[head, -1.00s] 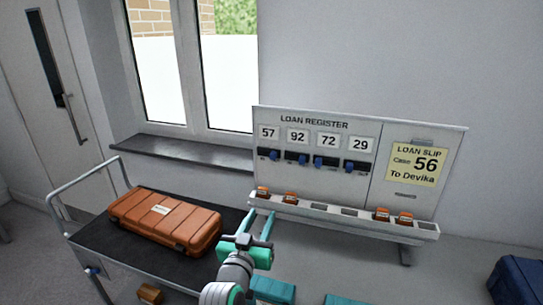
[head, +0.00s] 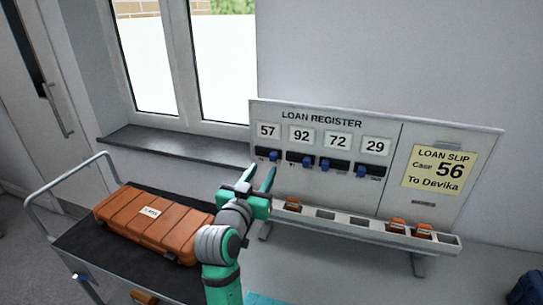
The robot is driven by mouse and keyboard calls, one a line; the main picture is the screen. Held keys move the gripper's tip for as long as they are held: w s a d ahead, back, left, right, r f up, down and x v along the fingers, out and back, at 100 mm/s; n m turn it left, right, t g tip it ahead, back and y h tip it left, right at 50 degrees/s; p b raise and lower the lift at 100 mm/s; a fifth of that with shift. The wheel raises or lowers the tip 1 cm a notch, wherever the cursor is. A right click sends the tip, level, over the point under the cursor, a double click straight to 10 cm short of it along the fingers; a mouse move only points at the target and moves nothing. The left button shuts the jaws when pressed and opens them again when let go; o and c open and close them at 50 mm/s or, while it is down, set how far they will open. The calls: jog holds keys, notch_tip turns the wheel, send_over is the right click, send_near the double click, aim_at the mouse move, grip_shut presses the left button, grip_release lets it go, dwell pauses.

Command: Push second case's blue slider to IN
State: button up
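The Loan Register board (head: 343,119) stands against the wall, with sliders under the numbers 57, 92, 72 and 29. The second case's blue slider (head: 307,161), under 92, sits toward the right of its dark track; the track's end labels are too small to read. The 57 slider (head: 274,156) is also toward the right. The 72 slider (head: 325,164) and 29 slider (head: 361,171) are toward the left. My gripper (head: 262,170) is open and empty, its two green fingers pointing up at the board, just below the 57 slider and left of the 92 slider.
A tray (head: 370,230) along the board's foot holds orange tags (head: 397,225) and empty slots. A yellow loan slip (head: 440,170) reads Case 56, To Devika. An orange case (head: 155,222) lies on a trolley (head: 75,238) at left. A window sill (head: 180,145) is behind.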

aim_at(273, 156)
jog(key=x, duration=0.9)
grip_shut()
